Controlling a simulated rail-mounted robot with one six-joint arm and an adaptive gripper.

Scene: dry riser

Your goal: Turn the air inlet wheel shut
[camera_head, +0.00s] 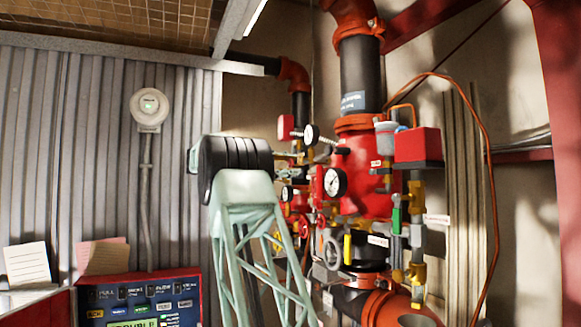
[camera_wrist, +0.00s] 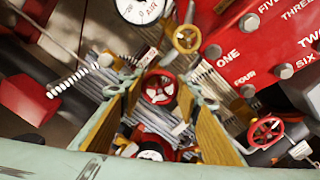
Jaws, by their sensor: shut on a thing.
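A small red handwheel (camera_wrist: 158,87) shows in the middle of the wrist view, between the pale green, yellow-padded fingers of my gripper (camera_wrist: 160,92). The fingers reach in from both sides and close on this wheel; the exact contact at its rim is hard to see. No label on it is readable, so I cannot tell from the pictures alone that it is the air inlet wheel. In the head view my arm stands in front of the pipework, and the fingertips and held wheel cannot be made out.
A numbered red panel (camera_wrist: 250,45) is at upper right, a gauge (camera_wrist: 141,8) at the top. Red valve body (camera_head: 372,185) and pipes crowd the right; a control panel (camera_head: 140,300) stands lower left.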

